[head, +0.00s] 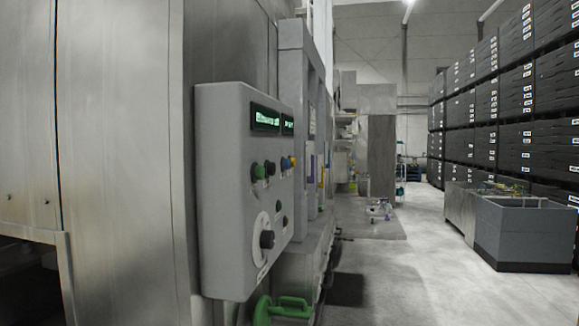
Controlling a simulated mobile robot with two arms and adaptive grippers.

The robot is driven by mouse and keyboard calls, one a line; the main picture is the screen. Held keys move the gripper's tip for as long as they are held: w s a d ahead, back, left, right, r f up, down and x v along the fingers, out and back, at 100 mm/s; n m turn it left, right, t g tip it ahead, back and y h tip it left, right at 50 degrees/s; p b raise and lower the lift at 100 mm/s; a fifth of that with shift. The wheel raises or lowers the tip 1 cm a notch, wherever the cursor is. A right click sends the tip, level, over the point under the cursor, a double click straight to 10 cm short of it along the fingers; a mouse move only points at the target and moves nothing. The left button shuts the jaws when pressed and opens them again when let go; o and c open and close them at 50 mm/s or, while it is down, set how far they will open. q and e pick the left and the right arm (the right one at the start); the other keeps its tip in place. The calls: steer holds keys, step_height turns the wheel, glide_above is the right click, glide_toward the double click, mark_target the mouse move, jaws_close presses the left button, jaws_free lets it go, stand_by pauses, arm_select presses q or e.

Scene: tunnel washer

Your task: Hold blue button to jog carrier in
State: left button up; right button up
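A grey control panel box (225,200) juts out from the steel wall, left of the picture's middle. Its face is seen at a steep angle. The blue button (285,163) is small and sits in the upper row of controls, between a dark reddish button (270,168) and a yellow one (293,161). A green button (258,171) is at the row's left end. Nothing touches the blue button. Neither of my grippers is in the head view. I cannot make out a carrier.
Green displays (265,118) sit above the buttons and a large black knob (267,239) below. A green object (282,308) is under the box. A grey bin (520,235) stands right, before stacked dark crates (515,95).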

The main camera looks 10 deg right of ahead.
jaws_close()
stand_by(1.4)
